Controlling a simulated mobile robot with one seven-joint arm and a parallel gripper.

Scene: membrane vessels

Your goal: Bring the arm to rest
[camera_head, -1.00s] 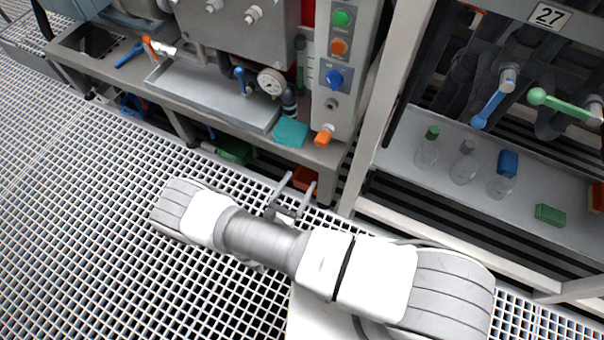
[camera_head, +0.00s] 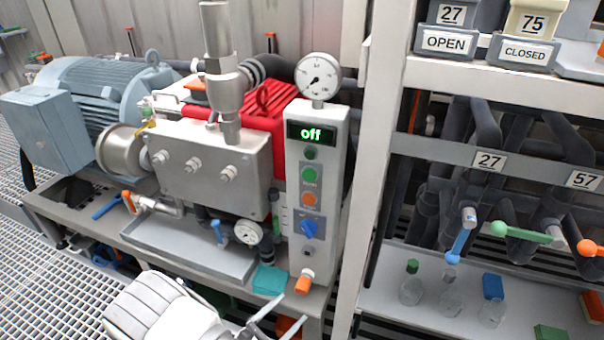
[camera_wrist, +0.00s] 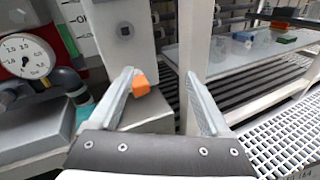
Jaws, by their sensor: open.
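My gripper (camera_wrist: 165,100) shows in the wrist view with its two grey fingers spread apart and nothing between them in its grasp. Behind the left finger is an orange-tipped fitting (camera_wrist: 140,86) at the foot of the control box; I see no clear contact. In the head view my gripper (camera_head: 277,318) is at the bottom edge, below the pump bench, partly cut off. My white and grey arm is folded low at the bottom of that view.
The control box (camera_head: 318,190) reads "off", with a gauge (camera_head: 318,77) on top. A teal block (camera_head: 269,280) lies on the bench edge. A white frame post (camera_head: 372,150) stands right of it. The shelf (camera_head: 385,300) holds glass flasks and coloured blocks. Grating floor (camera_head: 50,290) is open at left.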

